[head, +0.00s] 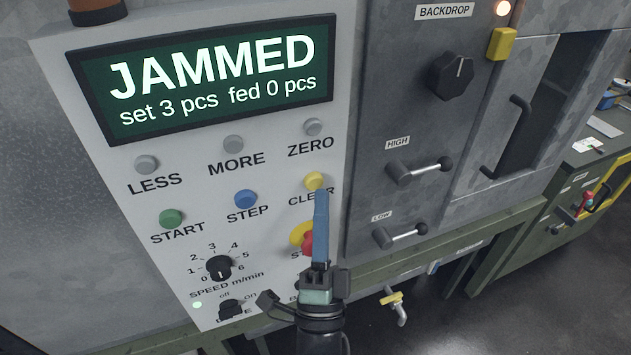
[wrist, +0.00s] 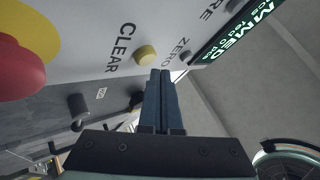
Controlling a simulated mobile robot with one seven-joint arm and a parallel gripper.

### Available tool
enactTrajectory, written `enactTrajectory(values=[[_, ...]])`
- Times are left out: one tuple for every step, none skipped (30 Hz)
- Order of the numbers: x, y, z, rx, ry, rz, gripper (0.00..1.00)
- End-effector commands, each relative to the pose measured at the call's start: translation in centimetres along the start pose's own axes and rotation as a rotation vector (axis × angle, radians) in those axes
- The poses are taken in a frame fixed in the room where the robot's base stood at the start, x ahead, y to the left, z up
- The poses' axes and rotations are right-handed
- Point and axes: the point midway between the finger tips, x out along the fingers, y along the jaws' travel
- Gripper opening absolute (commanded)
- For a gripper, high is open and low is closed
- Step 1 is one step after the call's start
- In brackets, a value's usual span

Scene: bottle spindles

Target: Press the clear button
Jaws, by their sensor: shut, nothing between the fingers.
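The clear button is a round yellow button (head: 315,181) on the pale control panel (head: 120,220), above the partly covered label CLEAR. It also shows in the wrist view (wrist: 146,54), just above and left of my fingertips. My gripper (head: 321,195) has its blue fingers shut together with nothing between them. In the head view the fingertips overlap the lower right edge of the yellow button. I cannot tell whether they touch it; in the wrist view a small gap seems to show. The green display (head: 215,80) reads JAMMED, set 3 pcs, fed 0 pcs.
A red stop button with a yellow surround (head: 302,236) is partly hidden behind my fingers. The grey ZERO button (head: 313,127) is above, the blue STEP button (head: 245,199) to the left. A grey cabinet with HIGH and LOW levers (head: 425,171) stands at the right.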

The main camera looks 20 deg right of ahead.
Motion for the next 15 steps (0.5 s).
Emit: enactTrajectory(values=[[0.00,0.00,0.00,0.000,0.000,0.000,0.00],[0.00,0.00,0.00,0.000,0.000,0.000,0.00],[0.00,0.00,0.00,0.000,0.000,0.000,0.00],[0.01,0.02,0.01,0.000,0.000,0.000,0.00],[0.02,0.05,0.04,0.000,0.000,0.000,0.00],[0.05,0.11,0.08,0.000,0.000,-0.001,0.00],[0.09,0.17,0.13,0.000,0.000,-0.001,0.00],[0.13,0.24,0.19,0.000,0.000,-0.001,0.00],[0.21,0.34,0.26,0.000,0.000,-0.001,0.00],[0.28,0.41,0.32,0.000,0.000,-0.001,0.00],[0.34,0.46,0.37,0.000,0.000,-0.001,0.00],[0.44,0.50,0.42,0.000,0.000,-0.001,0.00],[0.50,0.50,0.43,0.000,0.000,-0.001,0.00],[0.55,0.49,0.44,0.000,0.000,-0.001,0.00],[0.59,0.46,0.43,0.000,0.000,0.000,0.00]])
